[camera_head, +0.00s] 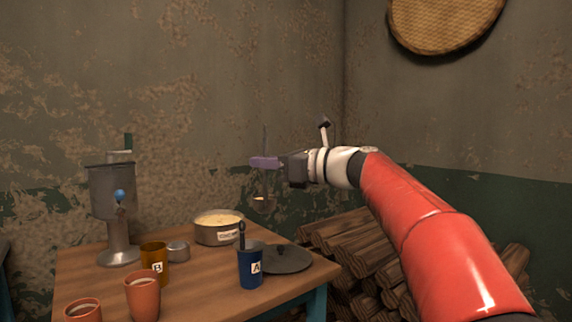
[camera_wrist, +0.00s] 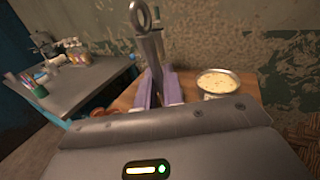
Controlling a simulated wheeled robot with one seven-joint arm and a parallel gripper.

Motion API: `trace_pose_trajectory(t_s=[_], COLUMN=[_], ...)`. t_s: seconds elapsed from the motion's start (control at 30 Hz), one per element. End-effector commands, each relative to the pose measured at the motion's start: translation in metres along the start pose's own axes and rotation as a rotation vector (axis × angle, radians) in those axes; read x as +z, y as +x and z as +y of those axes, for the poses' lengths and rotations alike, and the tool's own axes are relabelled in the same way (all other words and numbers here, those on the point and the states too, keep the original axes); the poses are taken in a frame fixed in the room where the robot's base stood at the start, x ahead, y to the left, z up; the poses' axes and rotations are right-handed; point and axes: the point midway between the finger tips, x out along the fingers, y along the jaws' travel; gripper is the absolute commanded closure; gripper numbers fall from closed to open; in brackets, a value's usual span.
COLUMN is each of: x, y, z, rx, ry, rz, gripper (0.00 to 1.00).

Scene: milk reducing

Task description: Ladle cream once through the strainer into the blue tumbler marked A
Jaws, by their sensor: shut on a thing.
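My gripper (camera_head: 265,162), with purple fingers, is shut on the upright metal ladle (camera_head: 264,185). Its ringed handle rises between the fingers (camera_wrist: 160,92) in the wrist view, where the ladle (camera_wrist: 150,45) shows its top end. The ladle's bowl hangs in the air above and right of the labelled pot of cream (camera_head: 228,236); something pale yellow shows in it. The pot also shows in the wrist view (camera_wrist: 218,94). The blue tumbler marked A (camera_head: 250,270) stands at the table's front right. A dark upright handle rises at its rim; whether this is the strainer I cannot tell.
A dark round lid (camera_head: 290,262) lies right of the tumbler. Firewood (camera_head: 345,240) is stacked behind.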

Motion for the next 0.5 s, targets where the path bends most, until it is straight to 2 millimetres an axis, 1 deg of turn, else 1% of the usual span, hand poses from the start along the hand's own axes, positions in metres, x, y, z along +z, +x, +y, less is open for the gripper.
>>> trace_pose_trajectory(t_s=[0.03,0.23,0.5], x=[-0.007,-0.030,-0.053], y=[0.000,-0.001,-0.001], z=[0.000,0.001,0.002], rx=[0.000,-0.001,-0.002], ry=[0.000,0.000,0.000], rz=[0.000,0.000,0.000], gripper=[1.00,1.00,1.00])
